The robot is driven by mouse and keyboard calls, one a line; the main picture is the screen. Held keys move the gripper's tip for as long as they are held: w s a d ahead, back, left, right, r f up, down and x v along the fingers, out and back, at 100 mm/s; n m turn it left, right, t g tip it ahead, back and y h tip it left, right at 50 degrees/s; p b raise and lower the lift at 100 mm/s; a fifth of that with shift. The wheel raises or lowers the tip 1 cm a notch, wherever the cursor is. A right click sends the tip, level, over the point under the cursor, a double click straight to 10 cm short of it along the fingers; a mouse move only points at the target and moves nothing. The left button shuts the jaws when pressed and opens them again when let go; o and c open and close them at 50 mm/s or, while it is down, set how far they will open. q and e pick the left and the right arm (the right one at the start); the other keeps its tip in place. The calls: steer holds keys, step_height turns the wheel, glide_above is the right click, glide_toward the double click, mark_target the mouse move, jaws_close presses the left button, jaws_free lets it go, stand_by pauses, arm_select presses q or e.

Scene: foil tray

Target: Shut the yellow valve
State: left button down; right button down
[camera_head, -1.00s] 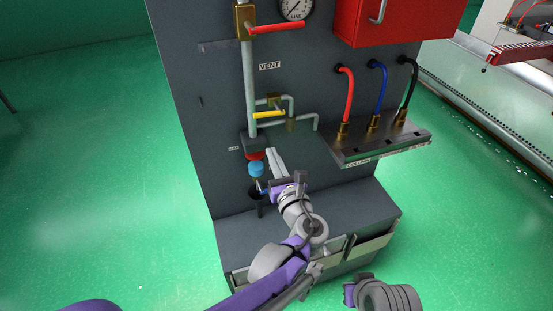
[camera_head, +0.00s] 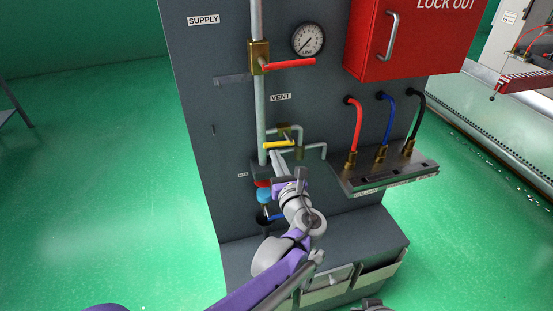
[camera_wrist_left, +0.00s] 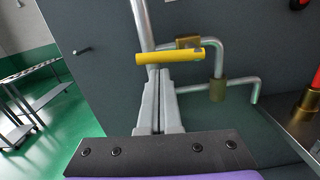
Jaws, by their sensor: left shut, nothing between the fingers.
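The yellow valve handle (camera_head: 279,145) is a short lever lying roughly level across the picture, under the VENT label on the dark panel. It also shows in the wrist view (camera_wrist_left: 170,56), in front of a brass valve body (camera_wrist_left: 188,42) on a thin grey pipe. My left gripper (camera_head: 274,154) is shut and empty, with its fingertips just below the yellow handle. In the wrist view the two closed fingers (camera_wrist_left: 158,76) point up at the handle's underside, near its middle; whether they touch it I cannot tell.
A red-handled valve (camera_head: 290,63) sits higher on the vertical pipe, with a gauge (camera_head: 308,40) beside it. A shelf (camera_head: 390,176) with red, blue and black hoses juts out at right. A red lockout box (camera_head: 410,35) hangs above. A blue item (camera_head: 264,197) sits below the valve.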

mark_target(278, 145)
arm_select(q)
steer(key=shift+a+r+m, duration=0.1)
steer(key=shift+r+m, duration=0.3)
steer(key=shift+m, duration=0.6)
steer(key=m, duration=0.1)
steer(key=r+m, duration=0.1)
steer(key=m, duration=0.1)
steer(key=shift+r+m, duration=0.3)
steer(key=m, duration=0.1)
steer(key=r+m, duration=0.1)
steer(key=m, duration=0.1)
steer(key=r+m, duration=0.1)
steer(key=shift+d+m+h, duration=0.25)
steer(key=shift+m+h, duration=0.05)
steer(key=shift+h, duration=0.1)
steer(key=shift+w+d+r, duration=0.2)
steer(key=shift+d+r, duration=0.35)
steer(key=shift+w+d+r, duration=0.2)
steer(key=shift+d+r, duration=0.3)
steer(key=shift+r, duration=0.05)
steer(key=shift+d, duration=0.2)
steer(key=shift+a, duration=0.1)
